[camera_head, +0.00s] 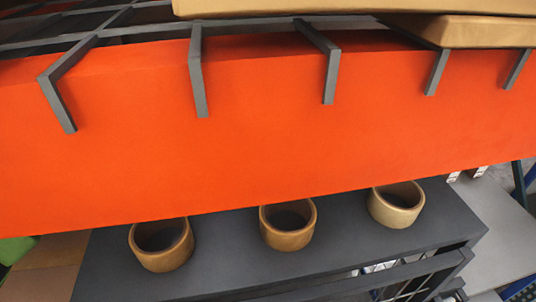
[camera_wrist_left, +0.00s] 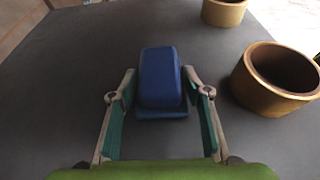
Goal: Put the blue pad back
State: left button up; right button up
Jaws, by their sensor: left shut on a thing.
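The blue pad (camera_wrist_left: 160,78) is a dark blue block with a wider lower edge, seen in the left wrist view. My left gripper (camera_wrist_left: 158,84) is shut on it, with one finger at each side. The pad is over the dark grey tabletop (camera_wrist_left: 75,75); I cannot tell whether it touches it. The head view does not show the pad. My right gripper is in neither view.
Tan round open pots stand on the dark grey table (camera_head: 225,262): left (camera_head: 162,262), middle (camera_head: 287,238), right (camera_head: 396,216). One pot (camera_wrist_left: 262,90) is close right of the gripper. A wide orange beam (camera_head: 260,130) blocks much of the head view.

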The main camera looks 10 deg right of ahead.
pick_arm(q)
jog(key=shift+a, duration=0.15)
jog(key=shift+f, duration=0.15)
jog(key=o, duration=1.1)
